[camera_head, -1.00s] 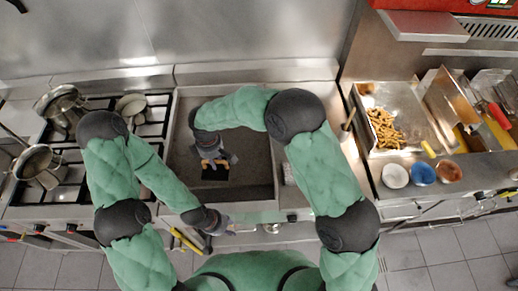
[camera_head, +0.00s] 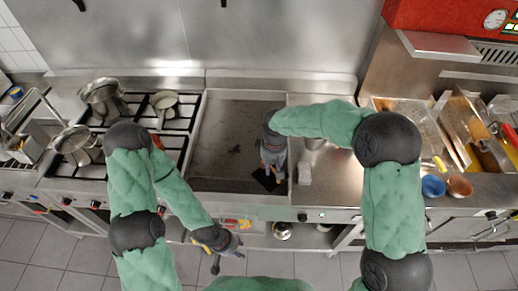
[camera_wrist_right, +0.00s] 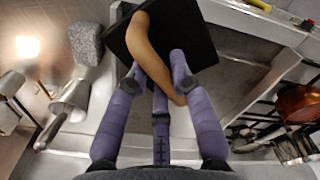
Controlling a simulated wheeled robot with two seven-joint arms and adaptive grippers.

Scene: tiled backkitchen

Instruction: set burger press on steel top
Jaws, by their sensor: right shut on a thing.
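The burger press is a black square plate with a curved wooden handle. In the right wrist view the plate (camera_wrist_right: 200,32) and handle (camera_wrist_right: 150,45) fill the upper middle. My right gripper (camera_wrist_right: 157,64) is shut on the handle. In the head view the press (camera_head: 267,181) shows as a dark plate below my right gripper (camera_head: 271,163), over the front right part of the griddle (camera_head: 222,150). I cannot tell whether the plate touches the surface. The steel top (camera_head: 335,180) lies just right of the griddle. My left gripper (camera_head: 228,255) is low in front of the range, empty, fingers apart.
A pale block (camera_head: 304,174) stands on the steel top near the griddle's right edge. Pots (camera_head: 103,97) stand on the burners at left. A blue bowl (camera_head: 433,186) and a brown bowl (camera_head: 459,186) stand at right. A steel bowl (camera_head: 282,231) is on the lower shelf.

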